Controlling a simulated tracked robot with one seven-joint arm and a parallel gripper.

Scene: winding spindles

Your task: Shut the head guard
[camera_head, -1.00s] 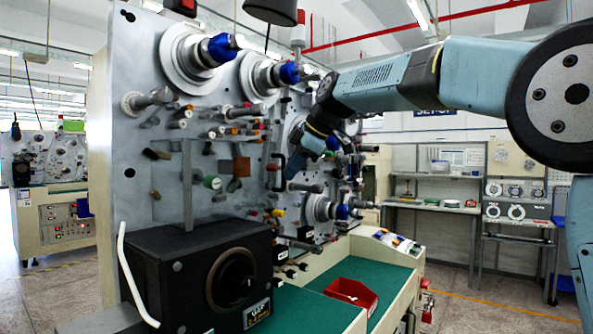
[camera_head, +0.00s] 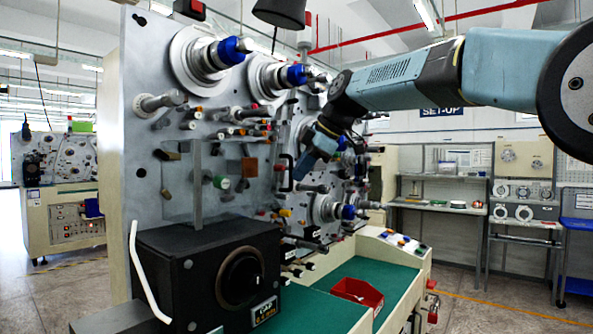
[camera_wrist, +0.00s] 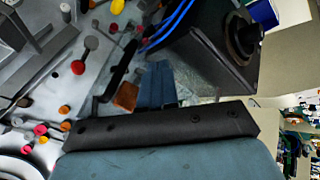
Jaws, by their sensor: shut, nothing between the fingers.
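The head guard (camera_head: 232,205) is a clear panel in front of the grey machine face, with a grey upright post (camera_head: 197,185) along its left side. A black bar handle (camera_head: 285,172) stands at its right edge. The handle also shows in the wrist view (camera_wrist: 119,72). The panel is hard to make out, and I cannot tell its exact angle. My gripper (camera_head: 298,172) is just right of the handle in the head view. In the wrist view its blue fingers (camera_wrist: 157,84) are together and empty, beside the handle. I cannot tell whether they touch it.
Spindles and knobs with blue, orange and red ends crowd the machine face (camera_head: 150,60). A black box with a round dial (camera_head: 215,275) stands below the guard. A red tray (camera_head: 357,292) lies on the green bench top (camera_head: 390,265). Open floor lies to the right.

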